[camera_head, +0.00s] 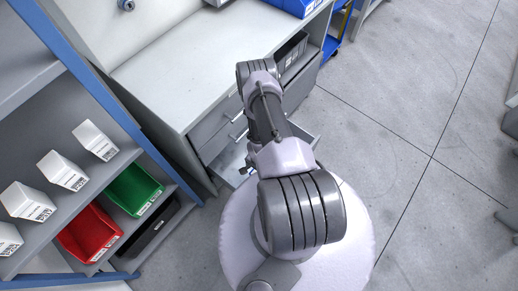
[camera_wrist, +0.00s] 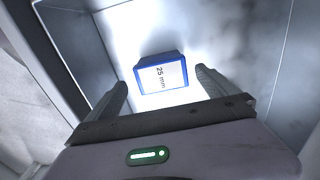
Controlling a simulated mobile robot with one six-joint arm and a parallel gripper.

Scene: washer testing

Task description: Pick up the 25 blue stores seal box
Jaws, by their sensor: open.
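The blue box (camera_wrist: 162,72) with a white label reading "25 mm" shows in the wrist view. It lies on the bright floor of an open grey drawer (camera_wrist: 275,75). My gripper (camera_wrist: 162,83) is open, with one finger on each side of the box's near end. The fingers look apart from the box, and I cannot tell how high they are above it. In the head view my arm hides the box and the gripper; part of the open drawer (camera_head: 232,160) shows beside the arm.
The drawer walls stand close around my gripper. A grey workbench (camera_head: 190,75) is above and left of the drawer. A shelf at the left holds white boxes (camera_head: 62,170), a green bin (camera_head: 134,188) and a red bin (camera_head: 90,232). The floor (camera_head: 420,110) at the right is clear.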

